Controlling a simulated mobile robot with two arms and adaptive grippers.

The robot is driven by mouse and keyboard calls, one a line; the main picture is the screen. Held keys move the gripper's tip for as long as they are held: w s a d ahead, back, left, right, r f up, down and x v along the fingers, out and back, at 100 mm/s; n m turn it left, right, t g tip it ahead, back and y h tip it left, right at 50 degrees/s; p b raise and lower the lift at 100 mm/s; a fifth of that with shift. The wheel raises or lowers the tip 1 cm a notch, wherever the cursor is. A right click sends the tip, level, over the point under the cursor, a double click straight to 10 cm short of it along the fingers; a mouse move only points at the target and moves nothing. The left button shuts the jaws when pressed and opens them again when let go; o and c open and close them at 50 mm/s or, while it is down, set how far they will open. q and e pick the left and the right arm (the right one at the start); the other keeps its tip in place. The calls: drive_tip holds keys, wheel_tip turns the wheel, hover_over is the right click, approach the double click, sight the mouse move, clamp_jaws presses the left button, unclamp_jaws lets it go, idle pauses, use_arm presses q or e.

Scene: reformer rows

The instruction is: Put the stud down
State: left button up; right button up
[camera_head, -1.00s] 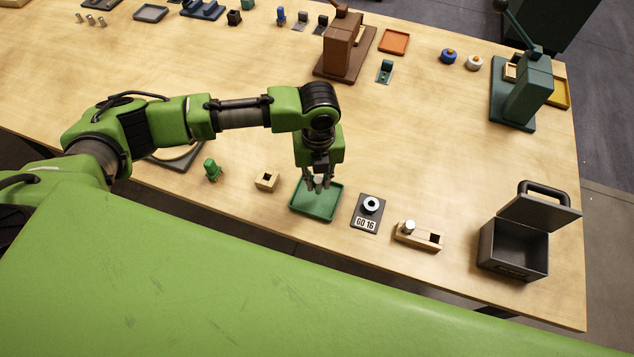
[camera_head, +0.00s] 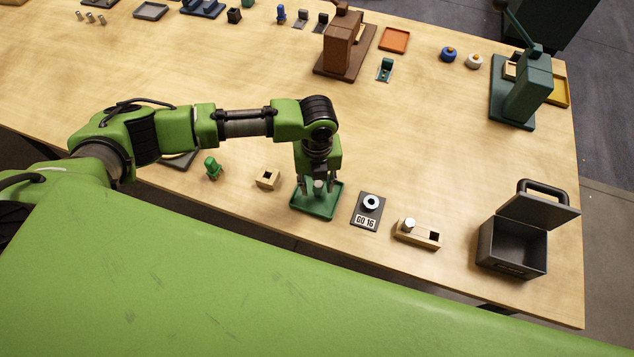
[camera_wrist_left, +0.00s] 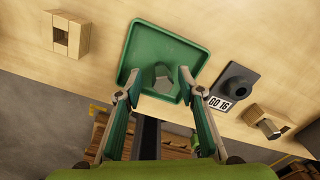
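The stud (camera_head: 318,187), a grey metal piece, stands in the green tray (camera_head: 327,211) near the table's front edge. In the left wrist view the stud (camera_wrist_left: 162,79) appears on the floor of the tray (camera_wrist_left: 158,38), towards its near side. My left gripper (camera_head: 317,184) points down over the tray. Its fingers (camera_wrist_left: 158,82) are spread on both sides of the stud, with a visible gap on each side. My right gripper is in neither view.
Right of the tray are the GO 16 gauge plate (camera_head: 367,212), a wooden block with a metal pin (camera_head: 418,234) and an open dark box (camera_head: 513,247). Left are a small wooden block (camera_head: 267,179) and a green piece (camera_head: 212,168). The table's middle is clear.

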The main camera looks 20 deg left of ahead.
sight(317, 184)
use_arm(q)
wheel_tip(317, 184, up, 12)
drive_tip(key=b, duration=0.1)
drive_tip(key=shift+r, duration=0.2)
idle(0.9)
